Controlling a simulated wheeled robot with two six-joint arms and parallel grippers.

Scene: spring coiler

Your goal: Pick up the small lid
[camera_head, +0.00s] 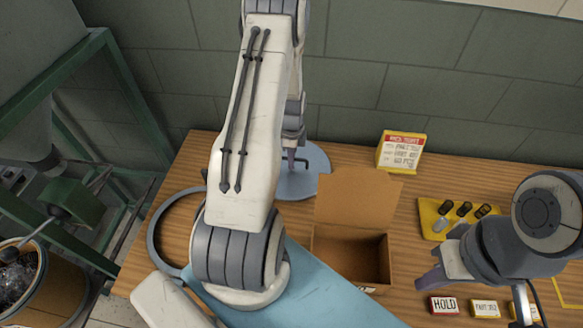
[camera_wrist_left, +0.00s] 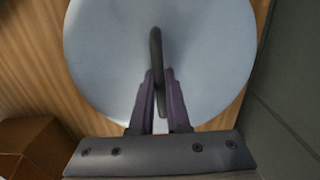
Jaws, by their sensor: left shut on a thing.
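The small lid is a round pale blue-grey disc (camera_head: 312,178) with a dark upright handle, on or just above the back of the wooden table in the head view. It fills much of the left wrist view (camera_wrist_left: 100,50), where its dark handle (camera_wrist_left: 155,50) stands between the fingers. My left gripper (camera_wrist_left: 160,85) is shut on this handle; in the head view (camera_head: 293,155) it is partly hidden by my arm. I cannot tell whether the lid touches the table. My right gripper (camera_head: 430,283) shows a purple finger near the table front; its opening is unclear.
An open cardboard box (camera_head: 355,205) stands right of the lid. A yellow tray (camera_head: 428,215) holds several small cylinders. A red-and-white sign (camera_head: 402,150) stands at the back. Labelled blocks (camera_head: 444,305) lie in front. A grey ring (camera_head: 155,235) and blue mat (camera_head: 325,290) are at left.

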